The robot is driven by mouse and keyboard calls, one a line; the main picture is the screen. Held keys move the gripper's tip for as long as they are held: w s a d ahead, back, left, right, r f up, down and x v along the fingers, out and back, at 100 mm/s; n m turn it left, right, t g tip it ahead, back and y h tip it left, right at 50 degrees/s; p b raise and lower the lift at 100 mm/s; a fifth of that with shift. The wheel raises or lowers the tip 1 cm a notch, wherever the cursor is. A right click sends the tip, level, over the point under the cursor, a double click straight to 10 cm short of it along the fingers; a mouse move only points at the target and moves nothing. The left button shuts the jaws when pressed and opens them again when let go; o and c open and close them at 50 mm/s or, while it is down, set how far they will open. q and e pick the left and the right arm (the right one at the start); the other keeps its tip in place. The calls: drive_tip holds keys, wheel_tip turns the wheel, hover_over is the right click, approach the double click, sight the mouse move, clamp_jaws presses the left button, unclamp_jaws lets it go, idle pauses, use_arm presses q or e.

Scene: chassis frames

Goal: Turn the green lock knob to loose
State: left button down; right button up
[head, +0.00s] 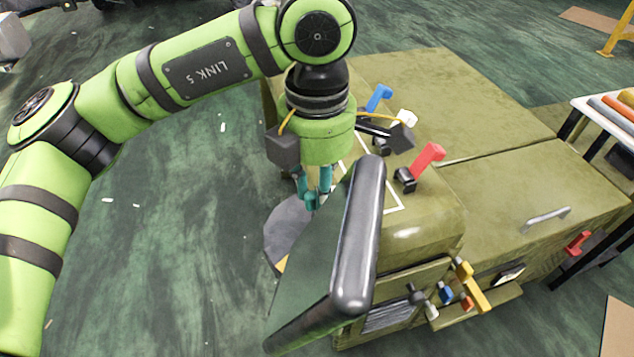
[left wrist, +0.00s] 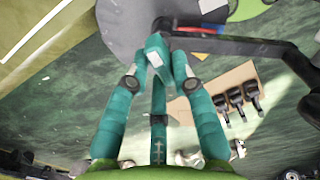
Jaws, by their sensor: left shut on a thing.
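My left gripper (head: 313,200) points down at the near left corner of the olive console. Its teal fingers are closed together in the left wrist view (left wrist: 159,65). A small green-teal piece with a pale face, which I take for the green lock knob (left wrist: 155,50), sits between the fingertips. The fingers cover most of it, so its turn position cannot be read. A black bar (left wrist: 235,46) runs right from beside it. In the head view the knob is hidden by the fingers. My right gripper is in neither view.
A dark panel with a thick glossy edge (head: 358,235) stands close to the gripper. Red (head: 428,157), blue (head: 379,97) and white (head: 405,117) levers rise from the console (head: 465,95). A grey disc (left wrist: 130,20) lies beneath the fingertips. The floor at left is mostly clear.

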use_arm(q)
drive_tip(key=shift+f, duration=0.1)
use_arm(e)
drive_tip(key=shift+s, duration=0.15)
use_arm(q)
drive_tip(key=c, duration=1)
unclamp_jaws()
drive_tip(key=shift+c, duration=0.2)
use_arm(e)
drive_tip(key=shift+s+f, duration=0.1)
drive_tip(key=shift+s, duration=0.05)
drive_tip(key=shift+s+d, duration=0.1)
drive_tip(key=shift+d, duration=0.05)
use_arm(q)
wheel_tip(320, 180, up, 12)
